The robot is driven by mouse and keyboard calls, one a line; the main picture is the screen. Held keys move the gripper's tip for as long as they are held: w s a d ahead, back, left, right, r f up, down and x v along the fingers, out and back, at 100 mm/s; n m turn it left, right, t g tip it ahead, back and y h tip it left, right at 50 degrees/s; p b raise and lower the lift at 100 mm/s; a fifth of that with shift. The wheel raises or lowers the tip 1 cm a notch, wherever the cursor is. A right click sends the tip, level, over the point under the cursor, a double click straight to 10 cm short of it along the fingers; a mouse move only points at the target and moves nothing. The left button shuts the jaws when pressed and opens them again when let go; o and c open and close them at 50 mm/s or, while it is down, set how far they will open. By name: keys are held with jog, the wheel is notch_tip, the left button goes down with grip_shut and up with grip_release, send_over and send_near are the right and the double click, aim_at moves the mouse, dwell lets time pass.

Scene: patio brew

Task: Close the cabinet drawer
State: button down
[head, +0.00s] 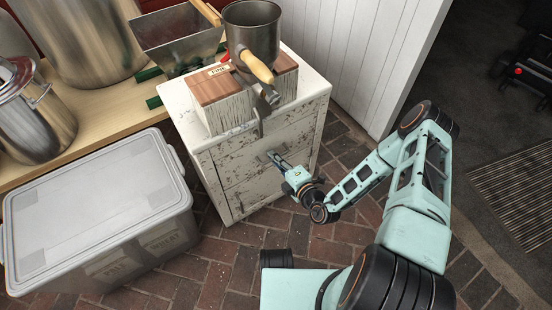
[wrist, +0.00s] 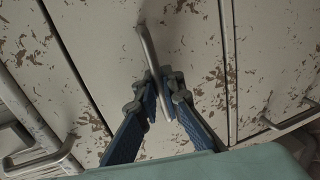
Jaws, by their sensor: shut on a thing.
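The cabinet (head: 225,172) is off-white with worn, chipped paint and stands on the brick floor in the middle of the head view. My gripper (head: 277,160) is at its front, at the middle drawer (head: 252,160). In the wrist view, the fingers of my gripper (wrist: 160,78) are shut on a metal bar handle (wrist: 146,42), one finger on each side. The drawer front (wrist: 185,45) lies just behind the handle, with dark gaps along both sides. I cannot tell how far the drawer stands out.
Another handle (wrist: 45,155) shows at lower left in the wrist view, and one (wrist: 290,118) at right. A lidded grey bin (head: 95,195) is to the left. Brick floor is clear in front.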

jog(key=c, duration=2.4)
grip_release()
jog(key=shift+w+a, duration=0.15)
jog(key=shift+w, duration=0.05)
jog(key=v, duration=0.7)
jog(key=shift+s+r, duration=0.1)
jog(key=shift+s, duration=0.15)
